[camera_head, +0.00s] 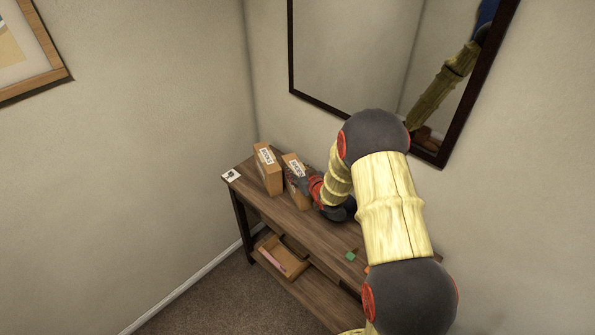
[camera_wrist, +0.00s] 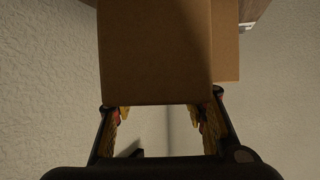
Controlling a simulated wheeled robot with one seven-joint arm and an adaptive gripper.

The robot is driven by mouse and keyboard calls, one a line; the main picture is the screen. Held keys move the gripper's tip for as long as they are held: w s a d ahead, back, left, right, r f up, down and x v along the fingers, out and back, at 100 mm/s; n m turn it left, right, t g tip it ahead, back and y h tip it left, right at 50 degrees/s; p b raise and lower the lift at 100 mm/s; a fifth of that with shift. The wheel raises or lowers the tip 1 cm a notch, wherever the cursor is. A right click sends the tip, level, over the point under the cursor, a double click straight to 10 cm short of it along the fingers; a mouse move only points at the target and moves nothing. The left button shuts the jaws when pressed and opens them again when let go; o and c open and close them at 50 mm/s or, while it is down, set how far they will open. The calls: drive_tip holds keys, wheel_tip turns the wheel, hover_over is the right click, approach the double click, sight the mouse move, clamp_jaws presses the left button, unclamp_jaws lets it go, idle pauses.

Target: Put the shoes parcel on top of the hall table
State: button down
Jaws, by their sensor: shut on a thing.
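The brown wooden hall table (camera_head: 330,232) stands against the wall below a mirror. Two upright cardboard parcels with white labels are at its far left end. The left parcel (camera_head: 268,170) stands on the top. My gripper (camera_head: 310,189) is shut on the right parcel (camera_head: 294,168), at its near right side. The labels are too small to read surely, so I cannot confirm which is the shoes parcel. In the wrist view the held parcel (camera_wrist: 155,55) fills the upper middle, between and beyond the fingers. I cannot tell whether its base touches the table.
A small white card (camera_head: 231,175) lies at the table's left end. A green item (camera_head: 350,256) lies near the front edge. A tray (camera_head: 283,257) with a pink item sits on the lower shelf. The mirror (camera_head: 350,50) hangs close behind my arm.

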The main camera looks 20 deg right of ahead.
drive_tip(key=shift+f, duration=0.1)
drive_tip(key=c, duration=1.3)
unclamp_jaws()
